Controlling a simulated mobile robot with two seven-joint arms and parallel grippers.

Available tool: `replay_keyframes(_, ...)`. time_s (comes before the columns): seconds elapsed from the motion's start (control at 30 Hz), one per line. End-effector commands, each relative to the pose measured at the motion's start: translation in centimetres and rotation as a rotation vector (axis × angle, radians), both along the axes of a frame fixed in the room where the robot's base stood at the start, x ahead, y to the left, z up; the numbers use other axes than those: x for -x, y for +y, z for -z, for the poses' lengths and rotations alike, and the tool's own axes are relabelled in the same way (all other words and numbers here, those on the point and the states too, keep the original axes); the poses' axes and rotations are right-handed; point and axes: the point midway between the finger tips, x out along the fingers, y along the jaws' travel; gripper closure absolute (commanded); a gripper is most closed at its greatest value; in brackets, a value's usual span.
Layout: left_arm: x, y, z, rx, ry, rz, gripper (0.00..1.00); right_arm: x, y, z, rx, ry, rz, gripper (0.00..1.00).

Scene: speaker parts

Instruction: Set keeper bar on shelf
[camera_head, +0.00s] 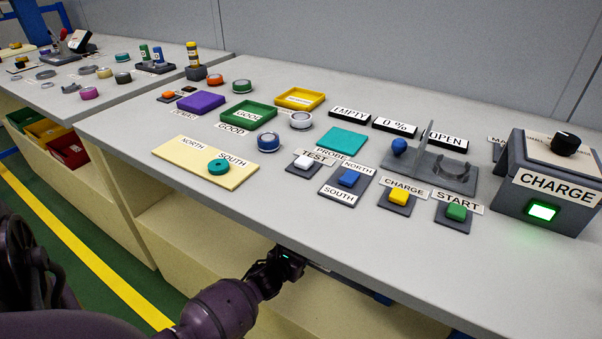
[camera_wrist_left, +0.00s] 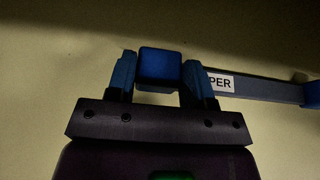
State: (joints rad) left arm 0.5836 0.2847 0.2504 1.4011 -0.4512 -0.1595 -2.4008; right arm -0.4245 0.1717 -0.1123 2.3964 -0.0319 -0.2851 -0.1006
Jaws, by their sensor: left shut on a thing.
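My left gripper (camera_head: 288,259) is low in front of the table, by the underside of the tabletop's front edge. In the left wrist view its fingers (camera_wrist_left: 160,80) are shut on the blue block-shaped grip of the keeper bar (camera_wrist_left: 265,90). The bar reaches to the right, with a white label reading "PER" partly hidden by a finger. In the head view only dark blue bits of the bar (camera_head: 380,298) show beneath the table edge. A pale shelf-like surface (camera_head: 185,225) lies below the tabletop. I cannot tell whether the bar touches it. My right gripper is not in view.
The grey tabletop (camera_head: 330,225) overhangs above the left gripper. On it stand the charge box (camera_head: 550,190), a grey cradle fixture (camera_head: 430,170), several buttons, coloured trays and a cream north-south board (camera_head: 190,155). Coloured bins (camera_head: 68,150) sit under the far-left table.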

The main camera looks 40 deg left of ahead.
Motion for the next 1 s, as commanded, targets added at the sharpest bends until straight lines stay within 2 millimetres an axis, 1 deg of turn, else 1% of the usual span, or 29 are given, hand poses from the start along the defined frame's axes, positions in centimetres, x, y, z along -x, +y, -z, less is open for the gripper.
replay_keyframes(0.03,0.30,-0.02,1.20,0.003,0.007,-0.002,0.85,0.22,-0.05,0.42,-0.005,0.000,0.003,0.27)
replay_keyframes(0.27,-0.03,-0.02,0.78,0.001,-0.002,0.001,0.85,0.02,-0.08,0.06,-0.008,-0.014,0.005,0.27)
replay_keyframes(0.47,0.05,0.00,1.30,0.000,0.000,0.000,0.85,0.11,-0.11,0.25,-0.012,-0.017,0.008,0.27)
replay_keyframes(0.5,0.07,0.01,1.26,-0.001,0.001,0.000,0.48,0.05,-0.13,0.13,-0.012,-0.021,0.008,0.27)
replay_keyframes(0.63,0.03,0.01,1.17,-0.001,0.000,0.000,0.28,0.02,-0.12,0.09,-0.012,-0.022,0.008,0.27)
replay_keyframes(0.9,0.05,0.02,1.14,0.000,0.000,0.000,0.27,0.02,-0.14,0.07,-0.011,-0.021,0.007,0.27)
replay_keyframes(1.0,-0.03,0.02,0.67,0.000,-0.002,0.000,0.27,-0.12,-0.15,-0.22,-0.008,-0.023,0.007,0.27)
